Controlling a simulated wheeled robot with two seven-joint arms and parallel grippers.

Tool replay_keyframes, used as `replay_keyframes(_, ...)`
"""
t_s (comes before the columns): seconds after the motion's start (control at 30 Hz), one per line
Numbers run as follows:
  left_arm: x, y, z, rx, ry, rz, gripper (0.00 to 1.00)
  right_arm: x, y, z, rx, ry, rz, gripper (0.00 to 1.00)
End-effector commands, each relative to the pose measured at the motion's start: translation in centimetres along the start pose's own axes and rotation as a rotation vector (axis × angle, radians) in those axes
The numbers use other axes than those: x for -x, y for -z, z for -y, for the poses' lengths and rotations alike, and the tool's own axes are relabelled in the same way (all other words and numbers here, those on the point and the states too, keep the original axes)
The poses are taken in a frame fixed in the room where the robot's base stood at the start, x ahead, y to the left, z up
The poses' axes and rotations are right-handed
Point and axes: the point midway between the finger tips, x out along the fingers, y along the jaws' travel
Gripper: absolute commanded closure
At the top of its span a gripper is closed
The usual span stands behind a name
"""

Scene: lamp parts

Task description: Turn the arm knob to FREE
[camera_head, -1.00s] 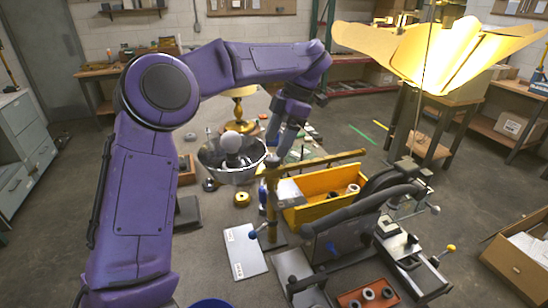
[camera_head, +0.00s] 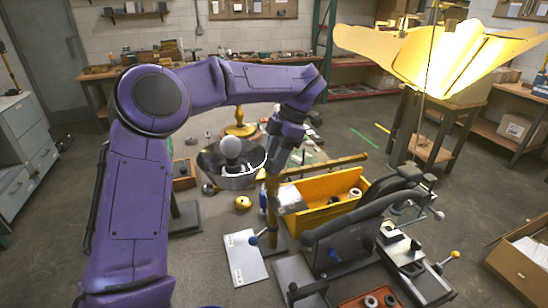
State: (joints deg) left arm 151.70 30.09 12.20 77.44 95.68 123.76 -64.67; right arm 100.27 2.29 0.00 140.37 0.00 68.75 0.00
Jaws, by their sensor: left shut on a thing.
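A brass post (camera_head: 272,215) stands upright on the bench, with a brass arm (camera_head: 335,164) running from its top to the right. My left gripper (camera_head: 274,164) points down at the joint where post and arm meet. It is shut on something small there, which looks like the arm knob. The fingers hide the knob, so its setting and any marking cannot be read. My right gripper is not in view.
A yellow bin (camera_head: 325,212) stands right of the post, and a dark bowl with a white globe (camera_head: 231,147) stands to the left. A dark clamp-like fixture (camera_head: 345,245) fills the front right. A large lit yellow shade (camera_head: 435,50) hangs at upper right. A white labelled plate (camera_head: 245,257) lies in front.

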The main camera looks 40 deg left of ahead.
Motion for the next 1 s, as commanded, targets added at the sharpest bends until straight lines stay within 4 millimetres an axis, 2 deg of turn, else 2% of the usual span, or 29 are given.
replay_keyframes(0.27, -0.1, 0.0, 0.0, 0.095, 0.048, -0.002, 0.85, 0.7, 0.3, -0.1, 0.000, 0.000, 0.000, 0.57)
replay_keyframes(0.5, -0.2, 0.0, -0.1, 0.265, 0.120, -0.003, 0.84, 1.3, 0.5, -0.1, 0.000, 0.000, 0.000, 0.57)
replay_keyframes(1.0, -0.4, 0.1, -0.4, 0.558, 0.237, -0.003, 0.85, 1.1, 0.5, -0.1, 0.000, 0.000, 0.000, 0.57)
